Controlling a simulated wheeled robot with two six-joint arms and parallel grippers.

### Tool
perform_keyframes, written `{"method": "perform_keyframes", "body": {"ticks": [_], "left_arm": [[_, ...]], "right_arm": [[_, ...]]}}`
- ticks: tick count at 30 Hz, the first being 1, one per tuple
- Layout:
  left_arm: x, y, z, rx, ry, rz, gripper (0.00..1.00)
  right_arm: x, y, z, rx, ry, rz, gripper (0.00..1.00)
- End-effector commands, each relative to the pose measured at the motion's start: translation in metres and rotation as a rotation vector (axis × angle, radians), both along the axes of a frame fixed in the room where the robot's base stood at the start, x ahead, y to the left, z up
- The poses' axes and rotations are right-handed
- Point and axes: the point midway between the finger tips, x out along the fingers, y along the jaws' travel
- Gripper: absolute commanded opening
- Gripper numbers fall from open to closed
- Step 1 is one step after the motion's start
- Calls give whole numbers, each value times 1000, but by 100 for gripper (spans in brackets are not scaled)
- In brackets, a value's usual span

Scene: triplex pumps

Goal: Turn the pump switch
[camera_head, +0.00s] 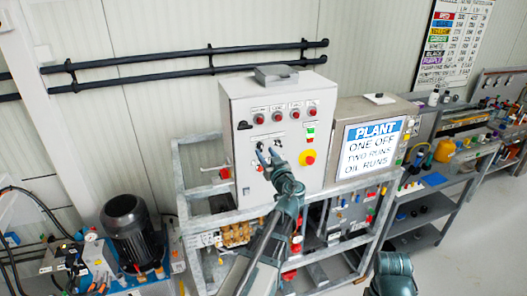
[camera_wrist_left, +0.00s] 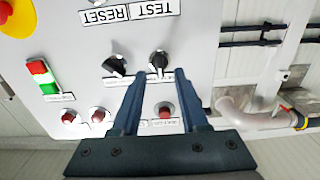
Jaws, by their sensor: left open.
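The control box (camera_head: 235,170) has a light grey front with two black rotary switches on it. In the left wrist view, turned upside down, one black switch (camera_wrist_left: 158,62) sits between the fingertips of my open left gripper (camera_wrist_left: 162,74), and the other black switch (camera_wrist_left: 115,66) is just outside the fingers to the left. Contact with the switch cannot be told. In the head view, my left gripper (camera_head: 268,156) is in front of the panel and partly hides the switches. My right gripper is not in view.
A yellow emergency stop with a red button (camera_head: 308,157) is right of my left gripper. Red buttons (camera_head: 277,116) line the panel's upper part. A PLANT sign (camera_head: 370,150) stands on the right.

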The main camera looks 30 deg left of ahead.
Motion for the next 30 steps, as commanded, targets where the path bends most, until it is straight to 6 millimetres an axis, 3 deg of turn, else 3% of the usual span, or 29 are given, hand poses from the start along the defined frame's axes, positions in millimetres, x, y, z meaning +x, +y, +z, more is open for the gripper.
{"method": "perform_keyframes", "body": {"ticks": [6,17,20,25,30], "left_arm": [[15,16,0,0,0,1,44],[17,19,0,0,0,-1,44],[17,19,0,0,0,-1,31],[17,19,0,0,0,-1,1],[17,19,0,0,0,0,0]], "right_arm": [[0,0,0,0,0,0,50],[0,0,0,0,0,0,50],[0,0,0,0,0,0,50],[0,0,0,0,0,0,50],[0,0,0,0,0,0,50]]}}
